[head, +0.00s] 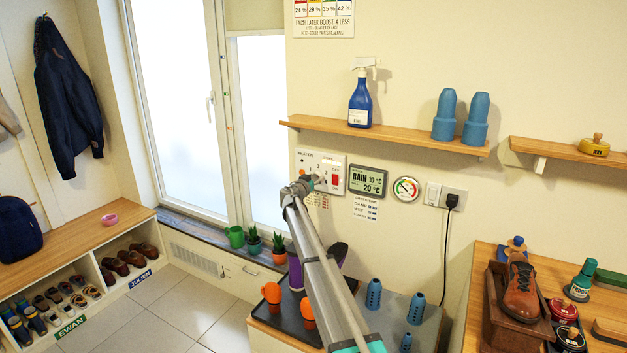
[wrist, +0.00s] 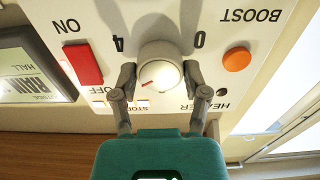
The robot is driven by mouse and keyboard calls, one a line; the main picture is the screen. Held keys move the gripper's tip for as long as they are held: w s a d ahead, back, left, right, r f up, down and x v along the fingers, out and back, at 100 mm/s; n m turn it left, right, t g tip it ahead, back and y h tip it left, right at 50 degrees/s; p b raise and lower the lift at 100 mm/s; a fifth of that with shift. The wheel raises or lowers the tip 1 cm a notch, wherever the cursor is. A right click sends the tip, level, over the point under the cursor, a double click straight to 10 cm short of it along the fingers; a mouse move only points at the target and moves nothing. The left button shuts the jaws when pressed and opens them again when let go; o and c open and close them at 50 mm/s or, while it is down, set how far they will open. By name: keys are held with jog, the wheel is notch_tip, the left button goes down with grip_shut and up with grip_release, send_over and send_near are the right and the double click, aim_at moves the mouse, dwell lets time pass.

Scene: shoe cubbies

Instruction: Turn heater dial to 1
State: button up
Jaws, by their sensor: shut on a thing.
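The white heater dial (wrist: 161,68) sits on the wall panel (head: 333,162), with a short red mark on its face. In the wrist view the panel lettering is upside down, and the red mark points to the lower left. A 4 and a 0 are printed on either side above the dial; the other numbers there are not readable. My gripper (wrist: 160,76) is shut on the dial, one finger at each side. In the head view my gripper (head: 308,183) is at the panel and largely hides the dial.
A red ON/OFF switch (wrist: 83,63) and an orange BOOST button (wrist: 236,59) flank the dial. A weather display (head: 368,181) and a round gauge (head: 405,189) hang to the right. A shelf (head: 400,137) with a blue spray bottle (head: 360,101) is above.

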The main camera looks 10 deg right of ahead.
jog(key=shift+w+n, duration=0.1)
jog(key=shift+n, duration=0.3)
jog(key=n, duration=1.1)
jog(key=shift+n, duration=0.3)
jog(key=n, duration=1.1)
jog(key=shift+n, duration=0.3)
jog(key=shift+w, duration=0.1)
